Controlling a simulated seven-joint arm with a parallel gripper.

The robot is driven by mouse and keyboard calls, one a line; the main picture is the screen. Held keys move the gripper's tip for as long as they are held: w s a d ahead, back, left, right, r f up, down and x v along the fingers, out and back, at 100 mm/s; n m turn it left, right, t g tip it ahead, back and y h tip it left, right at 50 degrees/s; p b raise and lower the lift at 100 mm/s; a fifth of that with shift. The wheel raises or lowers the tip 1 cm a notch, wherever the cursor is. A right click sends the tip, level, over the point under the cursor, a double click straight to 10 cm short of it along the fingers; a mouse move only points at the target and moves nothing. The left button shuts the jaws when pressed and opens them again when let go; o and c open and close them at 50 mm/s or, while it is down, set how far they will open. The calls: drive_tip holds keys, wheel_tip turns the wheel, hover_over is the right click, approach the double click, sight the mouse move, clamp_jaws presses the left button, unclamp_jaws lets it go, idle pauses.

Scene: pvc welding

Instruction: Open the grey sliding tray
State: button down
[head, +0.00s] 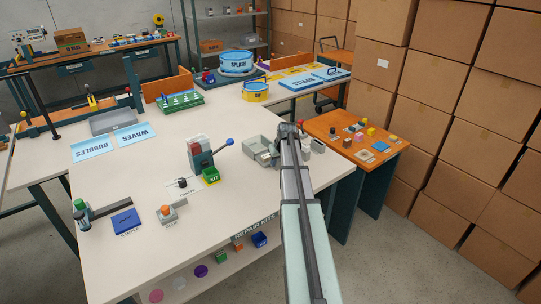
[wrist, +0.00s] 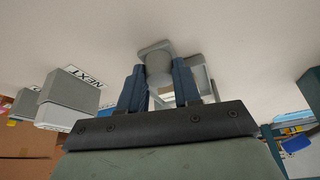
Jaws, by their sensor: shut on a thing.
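The grey sliding tray (head: 260,147) appears to be the pale grey unit on the right part of the white table in the head view. My arm hides part of its right side. My gripper (head: 289,131) is at its right end, with the fingertips largely hidden. In the wrist view, the two blue fingers of my gripper (wrist: 159,82) are on either side of a rounded grey handle (wrist: 157,65) with a flat end plate. The gripper is shut on this handle. How far the tray is open cannot be told.
Small grey blocks (head: 317,146) stand right of my gripper; a NEXT label (wrist: 84,77) is beside them in the wrist view. An orange side table (head: 390,160) holds small parts.

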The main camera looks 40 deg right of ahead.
drive_tip(key=shift+s, duration=0.6)
drive_tip(key=shift+w, duration=0.1)
drive_tip(key=c, duration=0.8)
unclamp_jaws()
drive_tip(key=shift+r, duration=0.1)
drive_tip(key=v, duration=1.3)
drive_tip(key=shift+s+r, duration=0.2)
drive_tip(key=shift+r, duration=0.05)
